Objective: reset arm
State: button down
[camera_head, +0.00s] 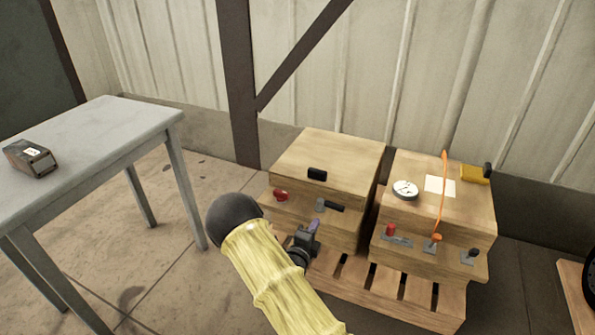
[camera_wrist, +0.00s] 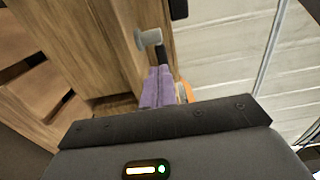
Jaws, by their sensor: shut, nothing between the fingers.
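My gripper (camera_head: 313,226) is at the end of my yellow-sleeved arm, in front of the left wooden box (camera_head: 328,160). Its purple fingers also show in the wrist view (camera_wrist: 158,88), shut together and empty. A grey lever with a black handle (camera_head: 331,206) sits on that box's front, just beyond the fingers. A grey fitting (camera_wrist: 149,38) shows past the fingertips in the wrist view. I cannot tell if the fingers touch anything. An orange piece (camera_wrist: 186,92) shows beside the fingers; what it belongs to is unclear.
The left box also has a red knob (camera_head: 280,195) and a black handle (camera_head: 317,174). A grey table (camera_head: 110,125) with a dark box (camera_head: 30,158) stands left.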

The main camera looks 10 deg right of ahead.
jog(key=s+a+r+n+g+y+p, duration=0.2)
jog(key=s+r+n+g+y+p, duration=0.15)
jog(key=r+n, duration=0.3)
jog(key=s+a+r+n+g+y+p, duration=0.2)
jog(key=s+r+n+g+y+p, duration=0.1)
jog(key=s+r+n+y+p, duration=0.4)
jog(key=s+r+n+g+p, duration=0.4)
jog(key=s+r+n+g, duration=0.2)
jog(key=s+r+n, duration=0.75)
notch_tip(320, 180, up, 37)
jog(key=s+m+p, duration=0.1)
jog(key=s+p, duration=0.1)
jog(key=p, duration=3.5)
jog(key=shift+s+a+m, duration=0.2)
jog(key=shift+s+m, duration=0.05)
jog(key=shift+m, duration=0.15)
jog(key=shift+t, duration=0.25)
